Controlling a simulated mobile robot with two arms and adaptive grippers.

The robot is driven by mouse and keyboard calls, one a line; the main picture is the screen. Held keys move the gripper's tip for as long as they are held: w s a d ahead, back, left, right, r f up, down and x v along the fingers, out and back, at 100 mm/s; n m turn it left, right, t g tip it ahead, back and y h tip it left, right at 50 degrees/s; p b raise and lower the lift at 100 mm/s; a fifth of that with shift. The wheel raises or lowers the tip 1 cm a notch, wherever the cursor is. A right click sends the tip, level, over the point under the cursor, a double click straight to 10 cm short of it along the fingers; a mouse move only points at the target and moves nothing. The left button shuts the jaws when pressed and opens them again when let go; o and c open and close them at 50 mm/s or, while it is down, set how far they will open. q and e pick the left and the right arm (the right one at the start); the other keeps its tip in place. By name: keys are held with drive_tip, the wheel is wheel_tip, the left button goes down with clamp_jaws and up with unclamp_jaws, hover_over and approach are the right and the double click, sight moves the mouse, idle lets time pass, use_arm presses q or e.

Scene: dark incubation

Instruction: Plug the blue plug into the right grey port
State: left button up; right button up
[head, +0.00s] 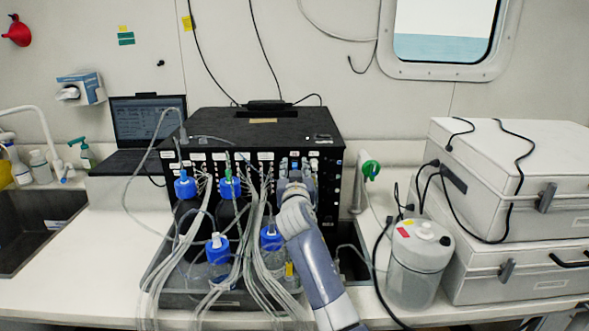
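The black box (262,128) stands on the bench, with rows of small light fittings along its front panel. My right arm reaches up from the bottom to this panel, and my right gripper (294,172) is at the right part of its front. The wrist hides the fingers, so I cannot tell whether they hold anything. The blue plug and the right grey port cannot be made out at this size; part of the panel is hidden behind my gripper. My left gripper is not in view.
Blue-capped bottles (218,247) and many loose clear tubes (160,262) crowd the space left of my arm. A white canister (418,262) and stacked grey cases (515,185) stand to the right. A laptop (146,120) and sink (38,228) are at left.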

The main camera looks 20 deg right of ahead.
idle(0.4)
clamp_jaws()
drive_tip(key=shift+s+f, duration=0.1)
drive_tip(key=shift+s+a, duration=0.1)
drive_tip(key=shift+s, duration=0.05)
drive_tip(key=shift+p+v, duration=1)
drive_tip(key=shift+v, duration=1.75)
